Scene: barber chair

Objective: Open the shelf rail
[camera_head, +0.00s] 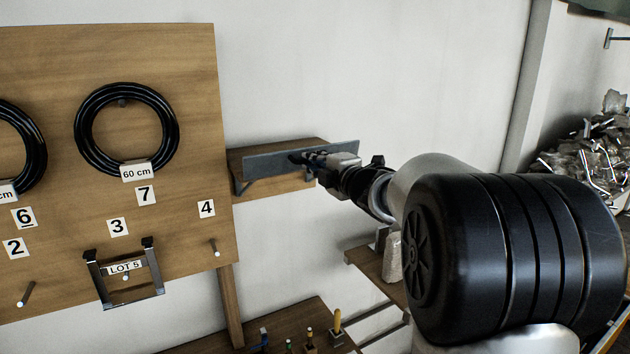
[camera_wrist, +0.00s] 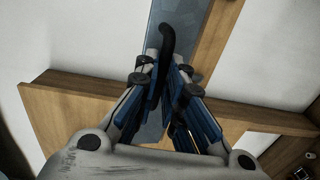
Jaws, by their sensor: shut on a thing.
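The shelf rail (camera_head: 268,163) is a flat blue-grey bar along the front of a small wooden shelf (camera_head: 310,143) on the white wall, right of the pegboard. In the wrist view the rail (camera_wrist: 206,28) runs up from between my fingers at a slant.
A wooden board (camera_head: 60,75) with black hose coils, number labels and a metal frame stands close left of the shelf. A lower bench (camera_head: 282,318) holds small tools. A lower wooden shelf (camera_head: 372,266) lies below my arm.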

